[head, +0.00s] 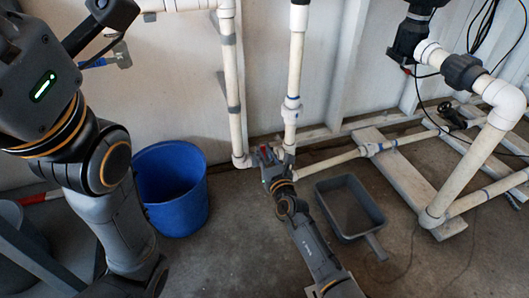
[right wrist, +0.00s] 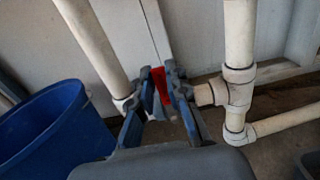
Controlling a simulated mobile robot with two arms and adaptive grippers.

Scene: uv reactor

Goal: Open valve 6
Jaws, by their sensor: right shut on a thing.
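A valve with a red handle (head: 264,147) sits low on the white pipework, between two upright pipes. In the right wrist view the red handle (right wrist: 163,85) stands upright between the fingers. My right gripper (head: 268,156) is shut on this handle, and its fingers (right wrist: 161,88) flank it on both sides. The fingers hide most of the valve body. No number shows on the valve, so I cannot tell which one it is.
A blue bucket (head: 171,189) stands left of the valve. A grey tray (head: 378,215) lies on the floor to the right. White pipes (head: 462,172) on a wooden frame stand further right.

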